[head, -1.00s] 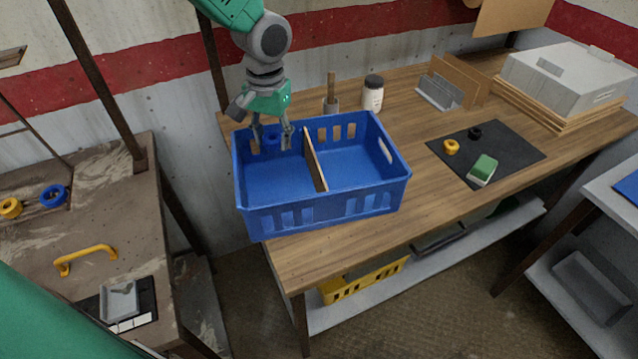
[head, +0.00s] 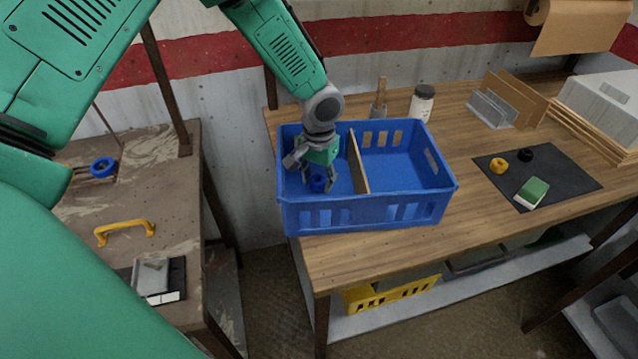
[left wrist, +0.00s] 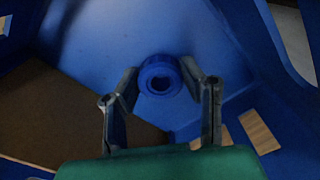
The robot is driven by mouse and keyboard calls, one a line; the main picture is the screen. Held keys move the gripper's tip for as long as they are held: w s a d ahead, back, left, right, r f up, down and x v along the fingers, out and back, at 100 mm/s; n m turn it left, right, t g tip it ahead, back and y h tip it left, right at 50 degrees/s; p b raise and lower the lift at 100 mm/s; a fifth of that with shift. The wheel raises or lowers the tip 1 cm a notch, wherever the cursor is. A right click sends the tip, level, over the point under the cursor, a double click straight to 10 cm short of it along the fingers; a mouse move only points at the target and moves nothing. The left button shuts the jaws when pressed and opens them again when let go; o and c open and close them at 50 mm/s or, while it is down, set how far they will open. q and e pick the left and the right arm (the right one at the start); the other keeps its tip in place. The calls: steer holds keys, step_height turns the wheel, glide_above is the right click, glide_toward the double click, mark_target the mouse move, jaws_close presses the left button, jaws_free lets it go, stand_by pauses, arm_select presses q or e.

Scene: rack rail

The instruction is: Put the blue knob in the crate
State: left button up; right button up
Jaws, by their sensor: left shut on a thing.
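The blue crate (head: 365,215) stands on the wooden bench, split by a thin wooden divider (head: 358,162). My left gripper (head: 318,186) is down inside the crate's left compartment. It is shut on the blue knob (head: 317,183), a ring-shaped piece. In the left wrist view the knob (left wrist: 160,77) sits between the two fingertips (left wrist: 162,80), over the blue crate floor (left wrist: 110,40). I cannot tell whether the knob touches the floor. My right gripper is not in view.
A blue ring (head: 103,167) and a yellow handle (head: 124,231) are on the worn left table. A jar (head: 421,104) stands behind the crate. A black mat (head: 560,180) to the right holds a yellow ring, a black ring and a green-and-white block.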

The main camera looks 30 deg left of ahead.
mark_target(321, 181)
arm_select(q)
steer(key=shift+d+f, duration=0.15)
steer(key=shift+f, duration=0.5)
steer(key=shift+d+f, duration=0.1)
steer(key=shift+d, duration=0.3)
steer(key=o, duration=1.2)
steer(key=shift+a, duration=0.1)
steer(key=shift+c, duration=0.2)
steer(key=shift+a, duration=0.1)
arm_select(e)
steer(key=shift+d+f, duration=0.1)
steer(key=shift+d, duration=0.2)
arm_select(q)
steer(key=shift+a, duration=0.2)
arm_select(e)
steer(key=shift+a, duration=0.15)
arm_select(q)
steer(key=r, duration=1.1)
steer(key=shift+d, duration=0.4)
steer(key=shift+a+r, duration=0.15)
steer(key=shift+r, duration=0.4)
